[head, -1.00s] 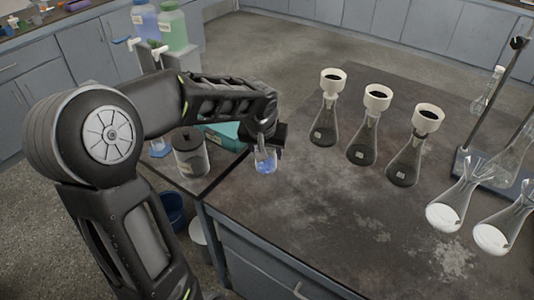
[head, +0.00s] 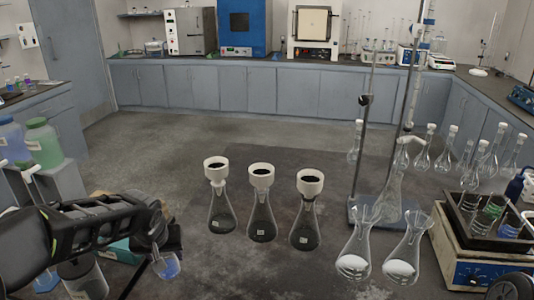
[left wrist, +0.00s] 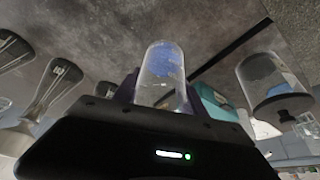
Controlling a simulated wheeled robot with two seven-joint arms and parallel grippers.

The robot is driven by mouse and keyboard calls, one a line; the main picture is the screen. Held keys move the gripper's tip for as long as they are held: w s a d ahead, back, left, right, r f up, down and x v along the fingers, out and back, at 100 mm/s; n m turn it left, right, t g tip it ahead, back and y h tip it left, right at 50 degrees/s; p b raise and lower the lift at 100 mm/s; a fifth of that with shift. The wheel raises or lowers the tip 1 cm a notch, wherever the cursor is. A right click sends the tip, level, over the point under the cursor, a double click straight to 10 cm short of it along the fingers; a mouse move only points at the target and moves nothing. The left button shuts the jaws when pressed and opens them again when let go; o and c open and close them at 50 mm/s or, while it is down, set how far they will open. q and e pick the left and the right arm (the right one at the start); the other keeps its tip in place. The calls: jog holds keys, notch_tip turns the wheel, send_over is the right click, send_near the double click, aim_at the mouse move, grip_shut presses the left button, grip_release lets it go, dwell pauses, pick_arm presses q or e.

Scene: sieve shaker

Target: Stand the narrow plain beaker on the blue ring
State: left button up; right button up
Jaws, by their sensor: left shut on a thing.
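My left gripper (head: 160,243) is at the lower left of the head view, above the near left part of the bench. It is shut on a clear narrow beaker (head: 167,266), whose lower part looks blue; I cannot tell whether that blue is in it, on it or seen through it. In the left wrist view the beaker (left wrist: 165,72) stands out beyond the dark gripper body, with a speckled blue patch inside its outline. A dark tray on the shaker (head: 452,226) at the right holds glassware with green and bluish marks; I cannot make out a blue ring for certain.
Three flasks with white funnels (head: 261,205) stand mid-bench. Two flasks with white contents (head: 402,262) and a stand (head: 366,150) with glassware are right of them. A lidded jar (left wrist: 272,82) and teal box (left wrist: 215,103) are near the gripper. Bare bench lies between gripper and flasks.

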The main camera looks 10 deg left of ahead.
pick_arm(q)
jog(key=w+d+f+m+h, duration=0.1)
jog(key=d+f+m, duration=0.1)
jog(key=d, duration=0.6)
jog(key=w+d+f+m, duration=0.2)
jog(key=d, duration=0.7)
jog(key=shift+d+f+m+h, duration=0.2)
jog(key=shift+d+m+h, duration=0.1)
jog(key=shift+h, duration=0.1)
dwell(0.3)
